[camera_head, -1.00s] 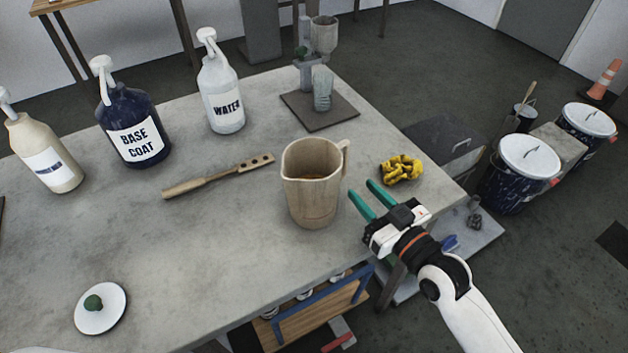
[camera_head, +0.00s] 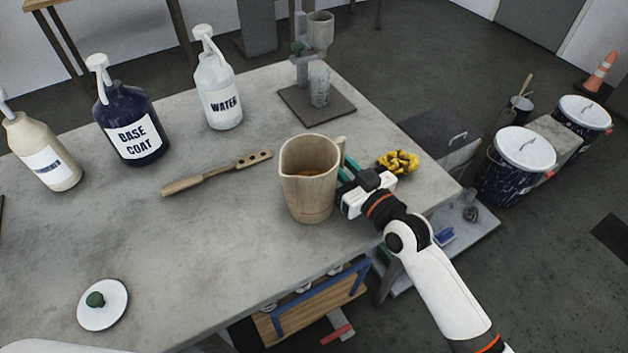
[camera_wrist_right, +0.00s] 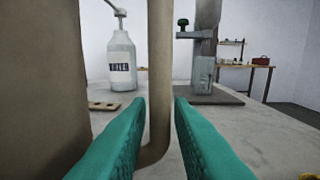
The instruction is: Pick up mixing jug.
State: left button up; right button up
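The mixing jug (camera_head: 309,187) is beige, stands upright on the grey table and has brownish contents. My right gripper (camera_head: 347,170) is at its right side, by the handle. In the right wrist view, the jug body (camera_wrist_right: 40,80) fills the left edge and its vertical handle (camera_wrist_right: 160,75) stands between the two green fingers of the right gripper (camera_wrist_right: 158,130). The fingers are open, with a gap visible on each side of the handle. In the head view the jug and the gripper's own body partly hide the fingers. My left gripper is not in view.
A wooden stick (camera_head: 216,173) lies left of the jug. Yellow gloves (camera_head: 398,161) lie just behind the right gripper. The base coat bottle (camera_head: 132,120), water bottle (camera_head: 218,90) and a stand on a dark plate (camera_head: 317,108) are at the back. A white lid (camera_head: 102,313) lies front left.

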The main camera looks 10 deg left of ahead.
grip_shut()
jog(key=shift+r, duration=0.2)
